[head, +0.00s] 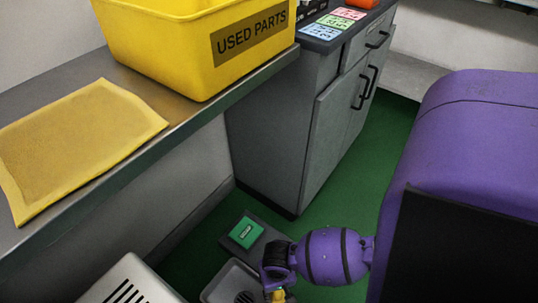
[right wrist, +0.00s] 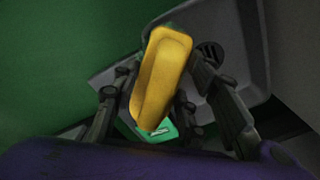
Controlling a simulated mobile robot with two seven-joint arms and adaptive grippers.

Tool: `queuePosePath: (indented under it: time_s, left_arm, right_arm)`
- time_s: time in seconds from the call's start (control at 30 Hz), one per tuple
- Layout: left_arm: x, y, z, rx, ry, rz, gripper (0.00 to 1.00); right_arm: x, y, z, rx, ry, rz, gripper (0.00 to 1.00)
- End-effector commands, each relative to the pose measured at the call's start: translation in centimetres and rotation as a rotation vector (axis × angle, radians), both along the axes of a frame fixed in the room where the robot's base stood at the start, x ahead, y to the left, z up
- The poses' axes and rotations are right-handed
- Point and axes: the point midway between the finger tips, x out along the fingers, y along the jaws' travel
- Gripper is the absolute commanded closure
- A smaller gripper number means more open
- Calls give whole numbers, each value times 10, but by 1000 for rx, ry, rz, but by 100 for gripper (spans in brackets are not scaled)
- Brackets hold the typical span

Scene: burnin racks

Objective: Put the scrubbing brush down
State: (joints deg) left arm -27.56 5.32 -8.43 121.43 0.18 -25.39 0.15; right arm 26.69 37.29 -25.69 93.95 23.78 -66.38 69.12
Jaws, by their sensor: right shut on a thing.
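The scrubbing brush (right wrist: 165,70) is yellow, with a little green showing at its far end in the right wrist view. My right gripper (right wrist: 158,92) is shut on it, with fingers on both sides. In the head view my right gripper (head: 275,280) is low at the bottom edge, and only a bit of the yellow brush (head: 278,296) shows below it. The brush is over or beside a grey tray with a round dark drain, seen in the right wrist view (right wrist: 240,60) and the head view (head: 229,266). I cannot tell whether they touch. My left gripper is out of view.
A grey cabinet (head: 300,140) stands behind. A white slotted box (head: 130,280) is at lower left.

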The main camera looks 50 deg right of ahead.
Motion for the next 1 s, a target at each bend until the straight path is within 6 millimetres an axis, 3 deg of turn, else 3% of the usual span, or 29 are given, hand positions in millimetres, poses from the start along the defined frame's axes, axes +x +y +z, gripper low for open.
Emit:
queuePosePath:
  time_s: [0.03, 0.27, 0.57, 0.7, 1.0]
  left_arm:
    - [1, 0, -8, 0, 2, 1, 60]
    - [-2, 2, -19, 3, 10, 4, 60]
    - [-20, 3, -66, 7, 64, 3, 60]
    - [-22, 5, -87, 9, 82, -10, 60]
    - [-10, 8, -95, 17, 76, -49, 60]
  right_arm:
    - [-2, -2, -14, 0, 4, -7, 93]
    - [7, -20, -33, -3, -3, -16, 93]
    - [47, -81, -67, -5, 0, -15, 93]
    - [59, -99, -94, -2, 2, -16, 93]
    - [71, -116, -115, 0, -1, -15, 93]
